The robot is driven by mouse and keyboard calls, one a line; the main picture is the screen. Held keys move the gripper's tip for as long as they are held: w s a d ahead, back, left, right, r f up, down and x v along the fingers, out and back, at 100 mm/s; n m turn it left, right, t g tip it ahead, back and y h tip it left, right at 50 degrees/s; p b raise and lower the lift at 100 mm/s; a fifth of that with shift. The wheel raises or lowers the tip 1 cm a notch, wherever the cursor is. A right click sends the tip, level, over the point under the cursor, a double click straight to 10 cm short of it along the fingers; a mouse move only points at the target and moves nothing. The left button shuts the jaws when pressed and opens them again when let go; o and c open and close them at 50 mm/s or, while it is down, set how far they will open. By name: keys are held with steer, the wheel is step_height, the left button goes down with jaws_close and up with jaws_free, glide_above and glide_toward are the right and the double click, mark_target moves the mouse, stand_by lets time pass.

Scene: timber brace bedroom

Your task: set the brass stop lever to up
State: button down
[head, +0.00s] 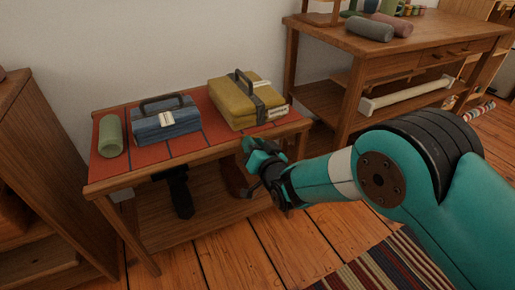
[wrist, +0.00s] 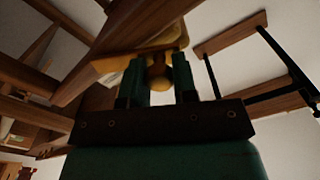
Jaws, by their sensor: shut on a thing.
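My gripper (head: 250,149) is at the front edge of the low table, near its right end, in the head view. In the wrist view my gripper (wrist: 159,73) has its two teal fingers on either side of a rounded brass-coloured knob, which I take for the brass stop lever (wrist: 158,77). The fingers are shut on it. A yellow, brass-like part shows just beyond the knob, against the wood. In the head view my gripper hides the lever, and I cannot tell its up or down position.
The low table (head: 101,184) has a red tiled top with a green roll (head: 110,136), a blue case (head: 166,122) and a yellow case (head: 236,104). A wooden workbench (head: 350,62) stands to the right. A striped rug (head: 385,266) lies on the open floor in front.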

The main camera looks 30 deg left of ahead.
steer(key=m, duration=0.1)
steer(key=w+r+m, duration=0.1)
steer(key=shift+d+r+m+p, duration=0.25)
steer(key=shift+d+m+p, duration=0.05)
steer(key=shift+m+p, duration=0.1)
steer(key=shift+w+d+r+m+p, duration=0.3)
steer(key=shift+w+d+m, duration=0.3)
steer(key=shift+m, duration=1)
steer(key=shift+w+d+r+m+p, duration=0.3)
steer(key=shift+w+m, duration=0.4)
steer(key=shift+m, duration=0.9)
steer(key=shift+w+d+r+m+p, duration=0.25)
steer(key=shift+w+d+m, duration=0.35)
steer(key=shift+m, duration=1)
steer(key=shift+w, duration=0.1)
steer(key=c, duration=0.9)
jaws_free()
